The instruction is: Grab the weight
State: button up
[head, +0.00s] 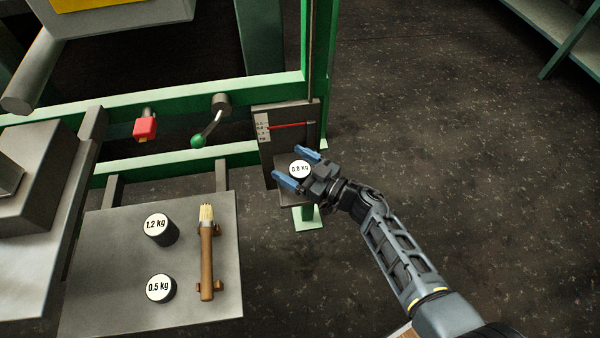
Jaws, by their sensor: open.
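A dark weight with a white top labelled 0.8 kg (299,169) stands at the upright scale board (270,150) on the green frame. My gripper (290,167) is open, with its blue fingertips on either side of this weight. I cannot tell whether the fingers touch it. The lower part of the weight is hidden by the gripper. A 1.2 kg weight (161,229) and a shorter 0.5 kg weight (160,288) stand upright on the grey shelf (110,270) at the lower left.
A wooden-handled brush (206,255) lies on the shelf right of the weights. The dark floor (450,130) at right is clear.

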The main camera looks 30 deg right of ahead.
jog(key=c, duration=1.6)
grip_shut()
